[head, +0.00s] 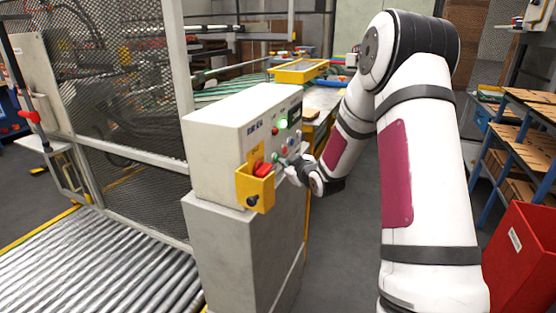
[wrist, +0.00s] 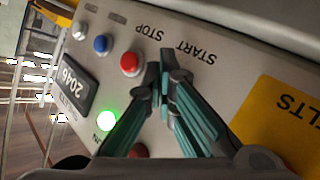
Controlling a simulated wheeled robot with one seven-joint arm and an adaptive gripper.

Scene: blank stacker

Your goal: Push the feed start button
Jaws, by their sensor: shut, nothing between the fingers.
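The control box (head: 225,135) stands on a grey pedestal. Its panel (wrist: 215,30) shows upside down in the wrist view. The START label (wrist: 196,50) is just beyond my fingertips. My gripper (wrist: 170,72) is shut and empty, its tips over the panel beside that label. The feed start button itself cannot be made out; the fingers cover that spot. I cannot tell whether the tips touch the panel. A red button (wrist: 130,63) by the STOP label is left of the tips. In the head view my gripper (head: 285,165) is at the box's panel face.
The panel also has a blue button (wrist: 101,43), a lit green lamp (wrist: 107,120) and a display reading 2046 (wrist: 75,85). A yellow housing with a red switch (head: 262,170) juts from the box. A roller conveyor (head: 100,265) and mesh fence (head: 125,100) are left; a red bin (head: 525,255) is right.

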